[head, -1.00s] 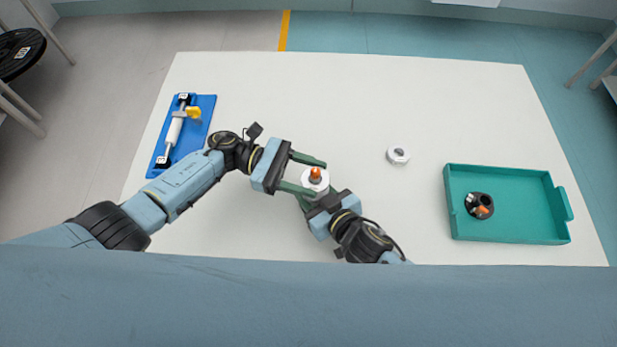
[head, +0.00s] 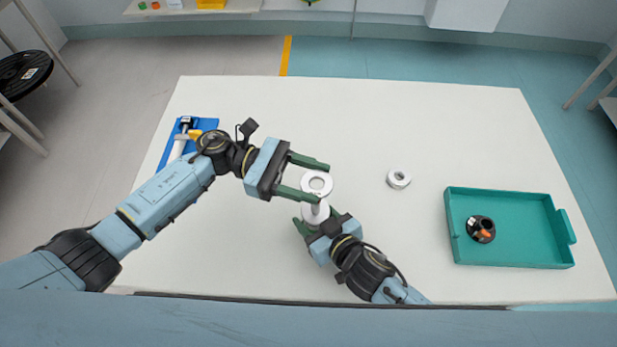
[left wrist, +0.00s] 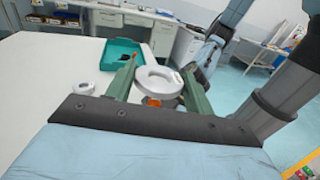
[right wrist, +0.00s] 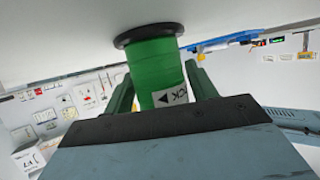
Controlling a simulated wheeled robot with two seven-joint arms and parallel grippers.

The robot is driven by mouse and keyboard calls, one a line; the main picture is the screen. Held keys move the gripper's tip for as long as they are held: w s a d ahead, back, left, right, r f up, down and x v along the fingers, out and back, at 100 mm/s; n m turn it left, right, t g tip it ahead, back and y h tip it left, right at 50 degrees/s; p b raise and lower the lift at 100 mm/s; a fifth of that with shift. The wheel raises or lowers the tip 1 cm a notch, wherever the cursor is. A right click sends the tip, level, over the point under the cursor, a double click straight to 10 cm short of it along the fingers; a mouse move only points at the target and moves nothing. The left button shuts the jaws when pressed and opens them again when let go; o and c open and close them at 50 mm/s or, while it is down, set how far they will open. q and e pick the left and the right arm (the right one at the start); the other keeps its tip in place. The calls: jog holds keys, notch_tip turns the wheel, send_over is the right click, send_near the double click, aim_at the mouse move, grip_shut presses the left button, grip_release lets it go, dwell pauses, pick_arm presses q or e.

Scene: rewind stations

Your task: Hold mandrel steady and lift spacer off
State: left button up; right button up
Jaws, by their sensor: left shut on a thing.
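The white ring-shaped spacer (head: 317,184) is between the fingers of my left gripper (head: 319,182), shut on it. The left wrist view shows the spacer (left wrist: 158,81) flat between the fingertips, with an orange tip (left wrist: 153,102) below it. The mandrel (head: 314,214) stands on the table under the spacer, its top partly hidden by it. My right gripper (head: 318,222) is low at the mandrel, one finger on each side. In the right wrist view the mandrel's green body (right wrist: 157,72) with a black flange sits between the fingers, which appear closed on it.
Another white ring (head: 399,178) lies on the white table (head: 350,120), right of the grippers. A teal tray (head: 500,193) at the right holds a black piece with orange (head: 481,229). A blue board (head: 208,124) lies at the left, partly behind my left arm. The table's far middle is clear.

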jog(key=shift+o, duration=1.2)
jog(key=shift+s+d, duration=0.1)
jog(key=v, duration=1.1)
jog(key=shift+s+d+r, duration=0.1)
jog(key=shift+s+d, duration=0.15)
jog(key=shift+s, duration=0.05)
jog(key=shift+s, duration=0.15)
